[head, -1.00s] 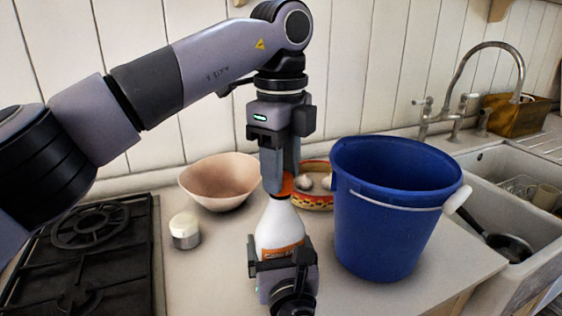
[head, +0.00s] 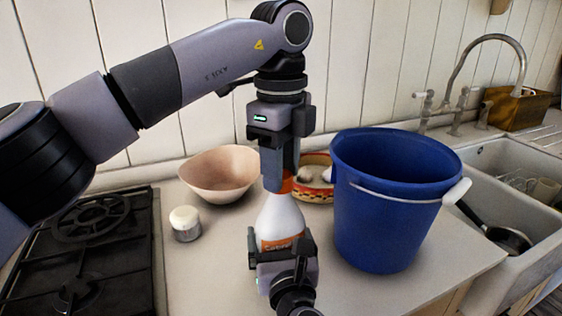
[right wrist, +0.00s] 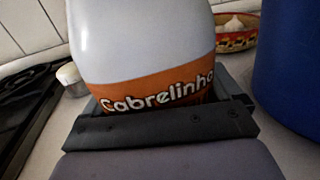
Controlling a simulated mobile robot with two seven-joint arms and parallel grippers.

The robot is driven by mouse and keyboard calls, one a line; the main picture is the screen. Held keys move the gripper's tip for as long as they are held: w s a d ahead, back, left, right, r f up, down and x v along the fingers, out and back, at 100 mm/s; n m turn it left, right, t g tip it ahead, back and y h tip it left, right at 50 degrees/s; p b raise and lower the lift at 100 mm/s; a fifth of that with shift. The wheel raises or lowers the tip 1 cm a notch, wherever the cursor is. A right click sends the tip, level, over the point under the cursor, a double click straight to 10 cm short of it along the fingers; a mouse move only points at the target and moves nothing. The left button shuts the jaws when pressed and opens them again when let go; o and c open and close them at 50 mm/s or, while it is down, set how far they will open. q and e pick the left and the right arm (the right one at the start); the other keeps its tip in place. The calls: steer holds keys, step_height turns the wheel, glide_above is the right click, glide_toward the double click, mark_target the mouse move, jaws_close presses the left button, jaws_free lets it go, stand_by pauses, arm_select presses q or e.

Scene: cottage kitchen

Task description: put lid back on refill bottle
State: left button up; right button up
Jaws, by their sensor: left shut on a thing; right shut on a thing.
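The refill bottle (head: 281,220) is white with an orange label and stands upright on the counter in the head view. My right gripper (head: 282,248) is shut on its lower body; the right wrist view shows the bottle (right wrist: 145,45) between the jaws. My left gripper (head: 280,180) points straight down over the bottle's neck and is shut on the orange lid (head: 287,184). The lid is at the bottle's top; the fingers partly hide it, and I cannot tell whether it is seated.
A blue bucket (head: 390,215) stands close on the right, with the sink (head: 520,215) beyond. A pink bowl (head: 220,175) and a patterned bowl (head: 318,194) with garlic are behind. A small white-topped jar (head: 185,223) and the black hob (head: 85,250) are left.

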arm_select(q)
steer(key=m, duration=0.3)
steer(key=shift+m, duration=0.3)
steer(key=m, duration=0.4)
steer(key=shift+m, duration=0.4)
steer(key=m, duration=0.7)
steer(key=shift+m, duration=0.4)
arm_select(e)
steer(key=shift+f, duration=0.1)
arm_select(q)
steer(key=m, duration=0.3)
steer(key=shift+a, duration=0.1)
steer(key=m, duration=0.4)
steer(key=shift+m, duration=0.4)
steer(key=m, duration=0.4)
steer(key=shift+m, duration=0.3)
steer(key=m, duration=0.4)
steer(key=shift+m, duration=0.4)
steer(key=m, duration=0.4)
steer(key=shift+m, duration=0.4)
steer(key=m, duration=0.4)
steer(key=shift+w+f+m, duration=0.1)
steer(key=shift+m, duration=0.2)
steer(key=m, duration=0.4)
steer(key=shift+m, duration=0.4)
steer(key=m, duration=0.6)
steer(key=o, duration=1.1)
